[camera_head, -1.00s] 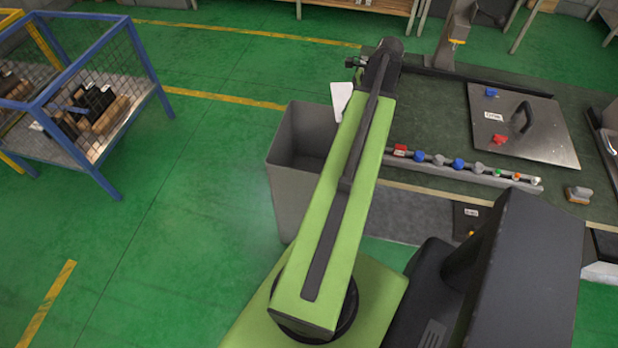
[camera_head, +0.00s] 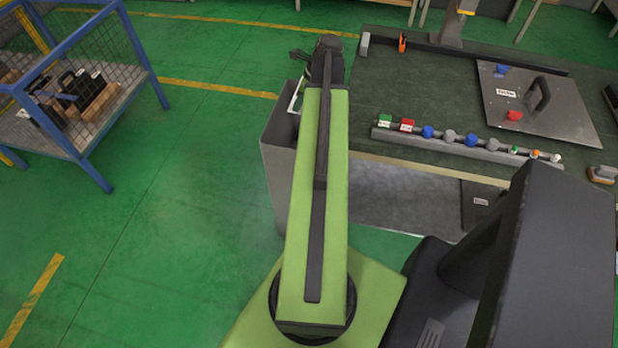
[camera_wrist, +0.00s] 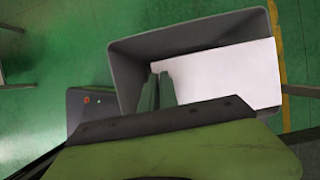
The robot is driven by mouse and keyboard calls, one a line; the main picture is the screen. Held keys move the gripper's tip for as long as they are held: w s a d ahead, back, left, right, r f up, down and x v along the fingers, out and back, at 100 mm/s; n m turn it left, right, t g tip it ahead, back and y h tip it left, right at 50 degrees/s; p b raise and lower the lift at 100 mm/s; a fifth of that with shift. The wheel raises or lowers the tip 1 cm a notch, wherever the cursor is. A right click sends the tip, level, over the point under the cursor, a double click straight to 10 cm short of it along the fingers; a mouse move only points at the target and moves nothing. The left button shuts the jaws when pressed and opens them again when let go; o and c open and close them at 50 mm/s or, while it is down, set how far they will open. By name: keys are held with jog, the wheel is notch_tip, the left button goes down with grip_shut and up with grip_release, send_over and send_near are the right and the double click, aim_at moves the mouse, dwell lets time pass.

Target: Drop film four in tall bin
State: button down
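The film is a white sheet (camera_wrist: 225,78) in the wrist view, spread over the right part of the tall bin's opening and overlapping its right rim. My gripper (camera_wrist: 158,90) is shut at the sheet's left edge and holds it. The tall bin (camera_head: 277,185) is a grey, open-topped box left of the bench in the head view. Its wall also shows in the wrist view (camera_wrist: 126,75). In the head view a thin pale edge of the film (camera_head: 296,97) shows at the bin's opening, and my arm hides part of the bin. No number is readable on the film.
A workbench (camera_head: 440,95) stands right of the bin. It bears a rail (camera_head: 465,150) of coloured knobs and a metal plate (camera_head: 545,110) with a black handle. A blue mesh cage (camera_head: 140,65) stands at the left. The green floor between cage and bin is clear.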

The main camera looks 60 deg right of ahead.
notch_tip(320, 180, down, 6)
jog(key=b, duration=0.6)
jog(key=shift+r, duration=0.1)
jog(key=c, duration=1.6)
grip_release()
jog(key=shift+o, duration=0.2)
jog(key=shift+r, duration=0.1)
jog(key=p+v, duration=1.6)
jog(key=v, duration=0.1)
jog(key=shift+r, duration=0.2)
